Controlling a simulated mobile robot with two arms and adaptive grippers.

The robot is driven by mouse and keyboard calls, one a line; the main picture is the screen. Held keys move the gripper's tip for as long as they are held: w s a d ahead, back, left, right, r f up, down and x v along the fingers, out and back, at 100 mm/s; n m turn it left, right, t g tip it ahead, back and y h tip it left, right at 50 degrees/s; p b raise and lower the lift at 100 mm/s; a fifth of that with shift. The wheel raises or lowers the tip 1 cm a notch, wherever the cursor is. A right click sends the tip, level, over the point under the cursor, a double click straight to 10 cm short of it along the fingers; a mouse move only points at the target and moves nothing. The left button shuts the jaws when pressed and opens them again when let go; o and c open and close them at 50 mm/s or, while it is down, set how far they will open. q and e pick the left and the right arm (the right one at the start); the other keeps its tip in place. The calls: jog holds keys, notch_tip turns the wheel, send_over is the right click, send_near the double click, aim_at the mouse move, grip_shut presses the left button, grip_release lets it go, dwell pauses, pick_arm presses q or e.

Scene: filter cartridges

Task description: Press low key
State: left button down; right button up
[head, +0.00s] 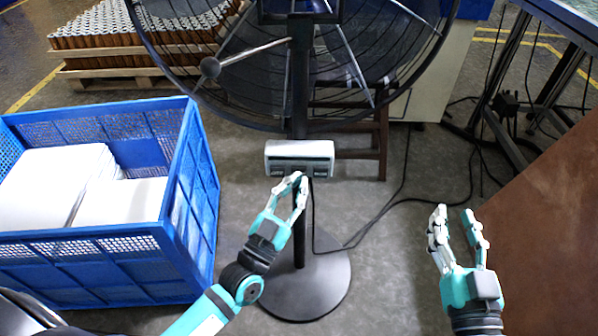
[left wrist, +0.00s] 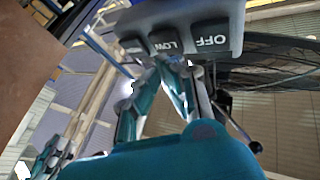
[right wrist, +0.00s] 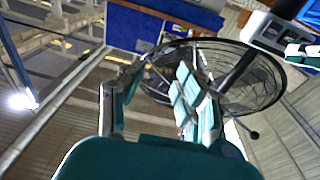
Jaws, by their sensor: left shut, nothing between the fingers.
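The fan's pale control box (head: 300,152) sits on the black stand, with dark keys along its front. In the left wrist view, the LOW key (left wrist: 166,43) is beside the OFF key (left wrist: 211,37), and another key (left wrist: 132,45) is on its other side, its label unreadable. My left gripper (head: 297,179) is shut and empty, its fingertips right at the box front. In the left wrist view, the fingertips (left wrist: 167,60) are at the edge of the LOW key; I cannot tell whether they touch it. My right gripper (head: 453,213) is open and empty, well to the right of the box.
The large fan (head: 345,60) stands behind the box on a round black base (head: 300,288). A blue crate (head: 190,190) with white blocks is at the left. A brown board (head: 550,210) is at the right. A black cable (head: 375,215) crosses the floor.

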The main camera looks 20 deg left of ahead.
pick_arm(q)
jog(key=shift+w+a, duration=0.1)
jog(key=shift+w, duration=0.25)
pick_arm(e)
jog(key=shift+d+f+g, duration=0.1)
jog(key=shift+f+g, duration=0.4)
jog(key=shift+f, duration=0.25)
pick_arm(q)
jog(key=shift+w+a, duration=0.1)
jog(key=shift+w, duration=0.25)
pick_arm(e)
jog(key=shift+f+h, duration=0.25)
jog(key=shift+h, duration=0.15)
jog(key=shift+d, duration=0.1)
pick_arm(q)
jog(key=shift+s+d+p, duration=0.2)
jog(key=shift+s+p, duration=0.4)
jog(key=shift+s, duration=0.15)
pick_arm(e)
jog(key=shift+s+d+f+g, duration=0.2)
jog(key=shift+f+g, duration=0.45)
jog(key=shift+f, duration=0.3)
jog(key=shift+s+d+f+g, duration=0.15)
jog(key=shift+f+g, duration=0.5)
jog(key=shift+f, duration=0.25)
